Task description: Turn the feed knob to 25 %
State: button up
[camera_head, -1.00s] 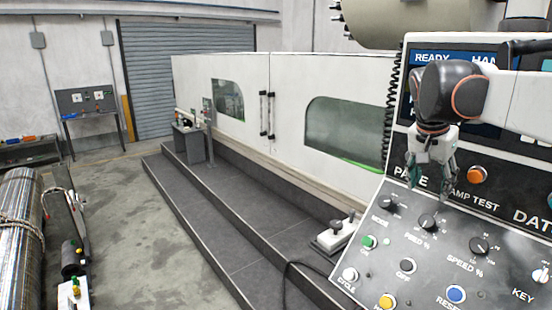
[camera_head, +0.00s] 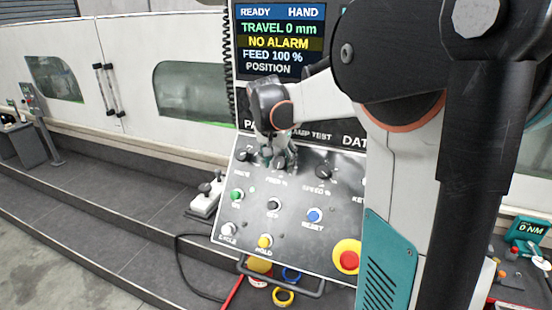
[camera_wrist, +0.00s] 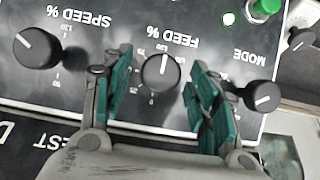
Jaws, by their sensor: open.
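In the head view the knob (camera_head: 281,164) is partly covered by my gripper (camera_head: 278,152). In the wrist view my gripper (camera_wrist: 162,62) is open, with one teal-padded finger on each side of the knob and a visible gap to each. I cannot tell how deep the fingertips reach. The screen (camera_head: 278,42) shows "FEED 100 %" and "NO ALARM".
The speed knob (camera_wrist: 38,48) and the mode knob (camera_wrist: 262,96) flank the feed knob. Below on the sloping panel are a green button (camera_head: 237,196), a blue reset button (camera_head: 315,215), a yellow hold button (camera_head: 265,241) and a red emergency button (camera_head: 347,257).

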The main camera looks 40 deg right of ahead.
jog(key=c, duration=1.1)
jog(key=shift+o, duration=0.2)
